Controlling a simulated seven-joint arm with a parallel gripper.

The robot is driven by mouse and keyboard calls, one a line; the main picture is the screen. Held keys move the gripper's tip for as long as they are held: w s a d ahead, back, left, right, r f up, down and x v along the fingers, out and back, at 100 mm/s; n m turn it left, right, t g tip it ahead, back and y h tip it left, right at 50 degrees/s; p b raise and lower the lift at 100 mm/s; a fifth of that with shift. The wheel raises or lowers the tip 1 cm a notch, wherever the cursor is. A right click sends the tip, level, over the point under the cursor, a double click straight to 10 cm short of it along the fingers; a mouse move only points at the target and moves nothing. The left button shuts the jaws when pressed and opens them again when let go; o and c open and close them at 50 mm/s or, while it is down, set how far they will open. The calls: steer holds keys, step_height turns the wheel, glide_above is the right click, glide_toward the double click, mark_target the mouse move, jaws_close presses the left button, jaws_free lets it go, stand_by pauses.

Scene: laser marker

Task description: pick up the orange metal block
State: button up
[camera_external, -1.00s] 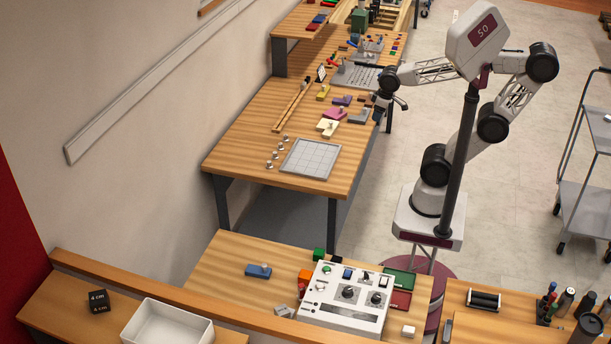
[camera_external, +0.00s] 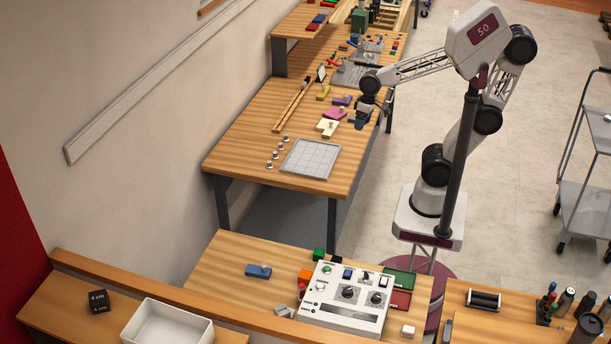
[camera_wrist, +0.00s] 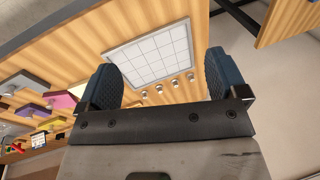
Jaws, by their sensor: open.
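An orange block (camera_external: 305,276) sits on the near table, at the left edge of the white control panel and partly hidden by it. A dark red piece lies just below it. I cannot tell its material from here. My gripper (camera_external: 361,122) is over the right edge of the long workbench, far above and behind the orange block in the picture. In the wrist view my gripper (camera_wrist: 164,78) has its two blue-grey fingers wide apart with nothing between them. The orange block is not recognisable in the wrist view.
The white control panel (camera_external: 345,298), a green block (camera_external: 319,254) and a blue block (camera_external: 258,271) are near the orange block. A grey grid plate (camera_external: 310,159) lies on the long workbench (camera_external: 240,140). A white bin (camera_external: 168,325) is at the front left.

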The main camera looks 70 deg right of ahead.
steer(key=w+a+f+m+g+y, duration=0.2)
steer(key=w+a+f, duration=0.1)
steer(key=a, duration=0.7)
steer(key=w+a+f+m+g+y, duration=0.1)
steer(key=w+a+f+y, duration=0.2)
steer(key=a, duration=0.7)
steer(key=w+a+f+m+g+y, duration=0.1)
steer(key=w+a+f+m+g, duration=0.2)
steer(key=a, duration=0.7)
steer(key=m+y, duration=0.4)
steer(key=m, duration=0.2)
glide_toward(305, 273)
steer(key=shift+x, duration=0.95)
steer(key=shift+s+a+f, duration=0.1)
steer(key=shift+a+f, duration=0.2)
steer(key=shift+a, duration=0.1)
steer(key=shift+x, duration=1.3)
steer(key=shift+r, duration=0.1)
